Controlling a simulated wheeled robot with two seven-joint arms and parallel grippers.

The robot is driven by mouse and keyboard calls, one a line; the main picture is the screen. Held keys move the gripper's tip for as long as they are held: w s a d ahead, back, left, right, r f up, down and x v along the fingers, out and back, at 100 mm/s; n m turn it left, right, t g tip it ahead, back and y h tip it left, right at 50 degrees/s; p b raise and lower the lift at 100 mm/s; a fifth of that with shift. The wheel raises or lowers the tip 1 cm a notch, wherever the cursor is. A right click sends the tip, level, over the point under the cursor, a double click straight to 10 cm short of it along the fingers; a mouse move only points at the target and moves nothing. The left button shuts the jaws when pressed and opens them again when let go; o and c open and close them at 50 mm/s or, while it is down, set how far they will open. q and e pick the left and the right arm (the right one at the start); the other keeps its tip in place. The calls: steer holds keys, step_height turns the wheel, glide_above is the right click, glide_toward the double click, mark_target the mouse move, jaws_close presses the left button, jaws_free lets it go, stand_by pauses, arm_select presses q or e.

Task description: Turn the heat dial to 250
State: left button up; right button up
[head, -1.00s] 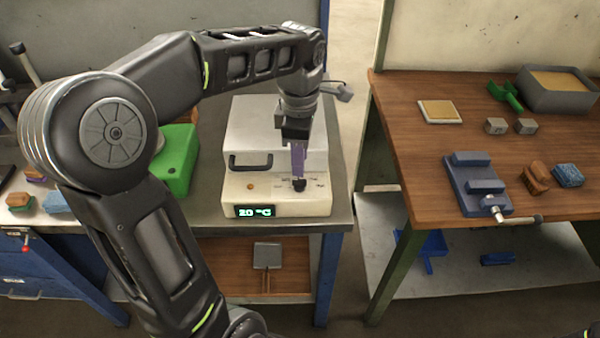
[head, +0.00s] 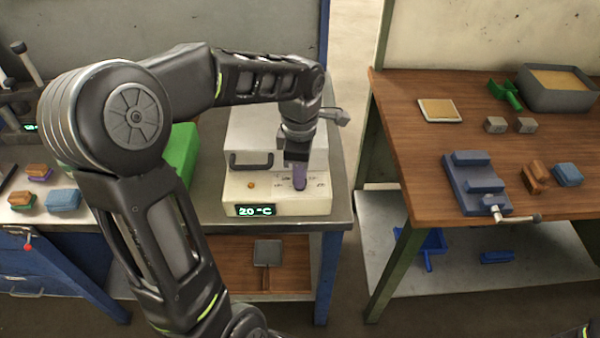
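The furnace (head: 234,187) is a pale box on the metal bench, with a dark handle (head: 251,161) across its front. Its green display (head: 255,210) reads 20 °C. The heat dial is on the right part of the panel, with small markings around it. My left gripper (head: 300,184) points down at the dial, and its purple fingers cover it. I cannot tell whether the fingers are closed on the dial or only around it. My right gripper is not in view.
A small orange-brown knob (head: 251,185) is left of the dial. A green box (head: 181,155) stands left of the furnace, partly behind my arm. To the right, across a gap, a wooden bench (head: 400,150) holds a blue vise (head: 470,185) and several blocks.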

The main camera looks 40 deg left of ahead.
arm_select(q)
jaws_close()
steer(key=shift+m, duration=0.4)
steer(key=m+b, duration=0.1)
steer(key=m, duration=0.9)
steer(key=shift+m+b, duration=0.4)
steer(key=m, duration=1.2)
stand_by(0.4)
